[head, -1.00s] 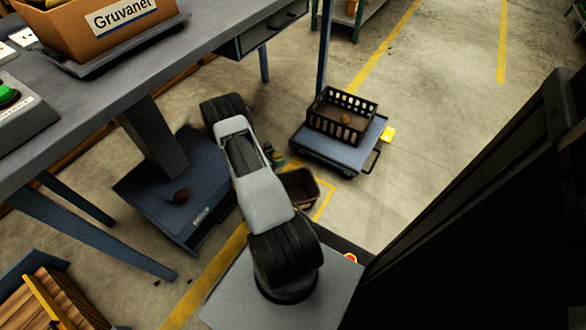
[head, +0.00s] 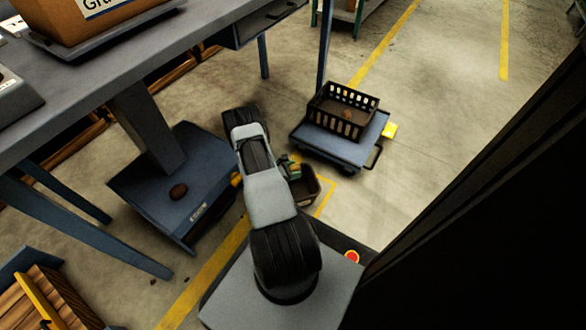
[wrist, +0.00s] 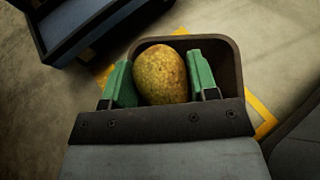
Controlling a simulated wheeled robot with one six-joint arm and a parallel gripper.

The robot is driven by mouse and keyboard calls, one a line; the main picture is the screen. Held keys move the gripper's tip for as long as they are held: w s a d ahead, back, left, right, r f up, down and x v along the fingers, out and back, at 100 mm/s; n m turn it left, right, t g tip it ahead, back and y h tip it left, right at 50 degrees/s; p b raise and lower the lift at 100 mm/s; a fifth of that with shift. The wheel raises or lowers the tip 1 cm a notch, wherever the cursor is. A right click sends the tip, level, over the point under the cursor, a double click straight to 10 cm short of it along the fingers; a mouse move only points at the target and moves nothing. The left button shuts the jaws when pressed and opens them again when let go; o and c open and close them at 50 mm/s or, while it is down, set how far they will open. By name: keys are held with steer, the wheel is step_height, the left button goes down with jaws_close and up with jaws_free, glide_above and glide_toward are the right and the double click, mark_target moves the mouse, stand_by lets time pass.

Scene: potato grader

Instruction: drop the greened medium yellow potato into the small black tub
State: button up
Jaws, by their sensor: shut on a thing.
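My gripper (wrist: 160,85) is shut on the yellow potato (wrist: 160,75), which has a greenish, speckled skin and sits between the two green fingers in the wrist view. The small black tub (wrist: 235,60) is on the floor behind and below the potato, its rim showing around the far and right sides. In the head view the tub (head: 307,191) stands beside my arm, and my gripper (head: 291,167) is at its upper left edge. The potato is hard to make out in the head view. How high it is above the tub I cannot tell.
A black slatted crate (head: 343,112) with a brown potato inside stands on a blue cart (head: 343,145). Floor to the right is clear.

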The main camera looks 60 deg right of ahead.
steer(key=shift+f+b, duration=0.3)
steer(key=shift+f, duration=0.5)
steer(key=o, duration=1)
steer(key=shift+p+v, duration=2.45)
steer(key=shift+v, duration=4.5)
steer(key=shift+r, duration=0.1)
